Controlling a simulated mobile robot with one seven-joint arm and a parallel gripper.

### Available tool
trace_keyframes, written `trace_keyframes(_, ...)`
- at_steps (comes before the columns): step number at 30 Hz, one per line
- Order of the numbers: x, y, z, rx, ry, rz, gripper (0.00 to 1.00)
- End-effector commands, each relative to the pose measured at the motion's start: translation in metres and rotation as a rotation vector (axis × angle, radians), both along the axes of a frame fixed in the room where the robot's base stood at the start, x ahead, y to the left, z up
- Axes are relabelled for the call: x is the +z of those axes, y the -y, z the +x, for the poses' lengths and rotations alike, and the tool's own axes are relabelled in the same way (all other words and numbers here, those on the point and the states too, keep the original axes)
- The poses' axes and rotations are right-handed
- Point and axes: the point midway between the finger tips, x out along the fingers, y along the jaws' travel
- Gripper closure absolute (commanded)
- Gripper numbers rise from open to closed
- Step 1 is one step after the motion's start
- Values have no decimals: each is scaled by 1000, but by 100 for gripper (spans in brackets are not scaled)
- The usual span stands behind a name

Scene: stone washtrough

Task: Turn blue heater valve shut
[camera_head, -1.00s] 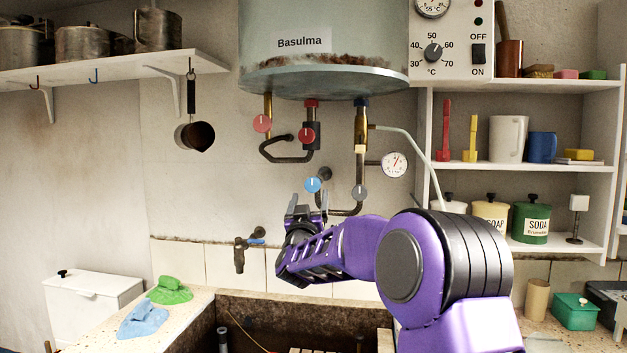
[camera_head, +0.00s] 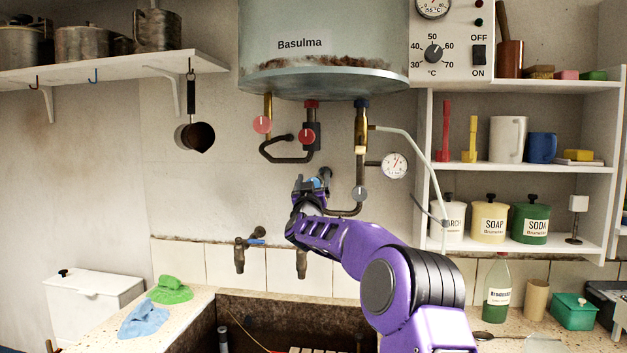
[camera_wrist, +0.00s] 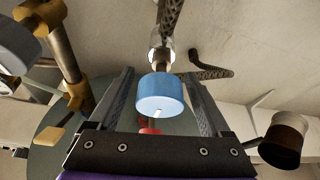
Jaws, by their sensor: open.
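The blue heater valve (camera_wrist: 160,96) is a round blue knob with a white mark on its face, on a pipe below the heater. In the wrist view it sits between the two fingers of my gripper (camera_wrist: 161,100). The fingers are open, with a gap to the knob on each side. In the head view my gripper (camera_head: 310,184) is at the valve and hides most of the knob; only a little blue (camera_head: 314,183) shows. The heater tank (camera_head: 322,50) labelled Basulma hangs above.
Two red knobs (camera_head: 262,125) (camera_head: 306,136) sit higher up on pipes. A grey knob (camera_head: 359,194) is just right of my gripper, and a pressure gauge (camera_head: 394,165) is beyond it. A tap with a blue handle (camera_head: 254,237) is below left. Shelves (camera_head: 520,168) stand at right.

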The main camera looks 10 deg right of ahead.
Motion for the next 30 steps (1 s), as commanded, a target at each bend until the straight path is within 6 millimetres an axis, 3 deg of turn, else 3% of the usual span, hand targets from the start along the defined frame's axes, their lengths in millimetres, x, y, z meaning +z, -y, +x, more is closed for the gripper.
trace_keyframes(5, 0, 0, 0, 0, 0, 0, 22)
trace_keyframes(18, 0, 0, 0, 0, 0, 0, 100)
trace_keyframes(30, 0, 1, 0, -1, 24, 70, 100)
